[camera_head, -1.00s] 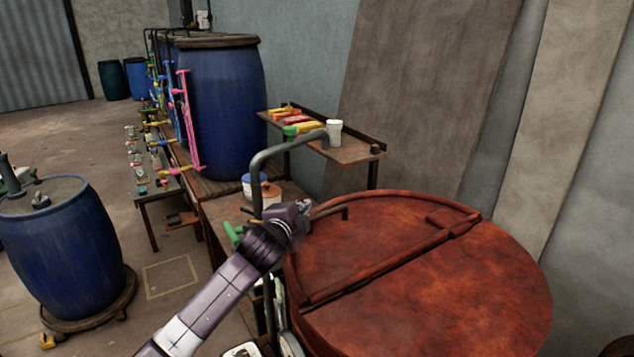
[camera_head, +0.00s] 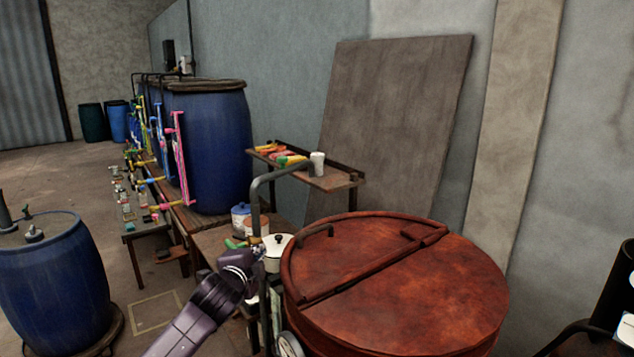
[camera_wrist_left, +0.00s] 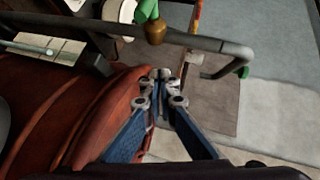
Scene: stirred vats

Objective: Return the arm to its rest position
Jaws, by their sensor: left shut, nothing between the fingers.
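My left arm comes in from the lower left in the head view. Its gripper (camera_head: 258,250) is beside the left rim of the rust-red vat lid (camera_head: 400,285), near the bent grey pipe (camera_head: 256,190). In the left wrist view the gripper's fingers (camera_wrist_left: 162,78) are together and hold nothing. The red vat (camera_wrist_left: 85,110) fills the left of that view, and a dark pipe (camera_wrist_left: 200,43) runs across above the fingertips. My right gripper does not show.
A white lidded pot (camera_head: 277,262) stands close behind the gripper. A shelf (camera_head: 330,180) with colored items and a white cup (camera_head: 317,163) is beyond. A blue barrel (camera_head: 55,285) stands at left. Open floor (camera_head: 150,312) lies between it and the bench.

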